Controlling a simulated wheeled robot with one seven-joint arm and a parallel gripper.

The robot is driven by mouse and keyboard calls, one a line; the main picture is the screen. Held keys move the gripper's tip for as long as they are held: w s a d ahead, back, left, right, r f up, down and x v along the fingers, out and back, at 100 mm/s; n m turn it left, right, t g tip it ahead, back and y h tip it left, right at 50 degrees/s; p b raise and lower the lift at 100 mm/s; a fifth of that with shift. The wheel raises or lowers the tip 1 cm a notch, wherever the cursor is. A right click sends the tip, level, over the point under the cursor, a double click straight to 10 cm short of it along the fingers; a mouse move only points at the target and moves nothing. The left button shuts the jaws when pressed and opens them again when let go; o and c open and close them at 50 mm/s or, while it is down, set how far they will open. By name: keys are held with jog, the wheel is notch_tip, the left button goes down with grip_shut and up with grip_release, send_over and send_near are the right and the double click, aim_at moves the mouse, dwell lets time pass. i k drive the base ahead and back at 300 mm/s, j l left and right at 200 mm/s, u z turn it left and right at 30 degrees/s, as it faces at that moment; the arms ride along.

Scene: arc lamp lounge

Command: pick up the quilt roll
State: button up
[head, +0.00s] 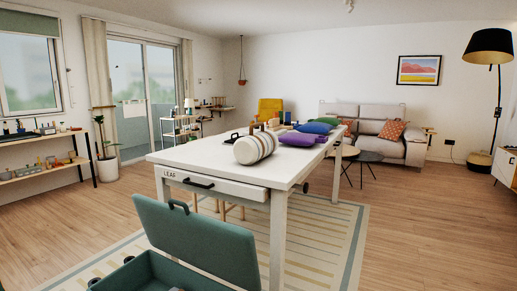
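The quilt roll (255,148) is a cream cylinder with red, tan and dark stripes. It lies on its side near the front edge of the white table (215,163), with one round end facing left and toward me. Nothing is holding it. My gripper is not in the head view.
Purple (299,139) and blue (314,128) cushion-like things lie close to the roll's right. A dark-handled object (232,137) sits behind it. An open teal box (195,236) with a raised lid stands before the table. Floor is clear at right.

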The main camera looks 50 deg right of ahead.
aim_at(248, 150)
jog(key=k+l+u, duration=0.15)
jog(key=l, duration=0.3)
jog(key=k+l+u, duration=0.15)
jog(key=l, duration=0.3)
jog(key=k+l+u, duration=0.15)
jog(key=k+l, duration=0.15)
jog(key=l, duration=0.15)
jog(key=k+l+u, duration=0.1)
jog(key=l, duration=0.3)
jog(key=k+l+u, duration=0.15)
jog(key=k+l, duration=0.2)
